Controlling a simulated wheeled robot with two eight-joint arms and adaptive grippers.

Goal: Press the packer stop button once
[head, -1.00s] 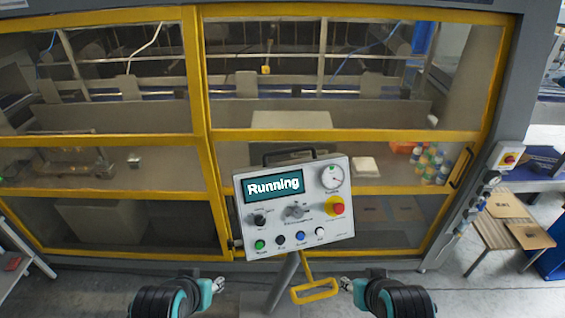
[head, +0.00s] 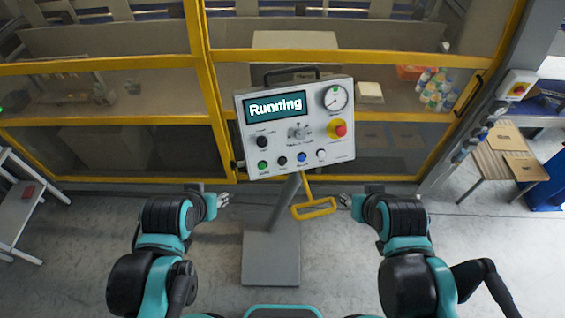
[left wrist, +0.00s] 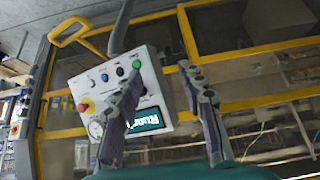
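The control panel (head: 296,122) stands on a grey post, its screen (head: 275,107) reading "Running". A red mushroom button (head: 338,128) on a yellow base sits at its right side. Along its lower edge are a green button (head: 263,165), a black button (head: 283,160), a blue button (head: 302,157) and a white button (head: 321,154). The labels are too small to read. My left gripper (head: 223,200) is below and left of the panel, apart from it; its fingers are spread and empty in the left wrist view (left wrist: 160,73). My right gripper (head: 345,200) is below the panel's right side; its finger gap is unclear.
The yellow-framed packer enclosure (head: 210,105) stands behind the panel. A yellow handle loop (head: 314,210) hangs below the panel, between my grippers. The post's base plate (head: 270,250) lies on the floor. A wooden-topped stand (head: 490,155) is at right.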

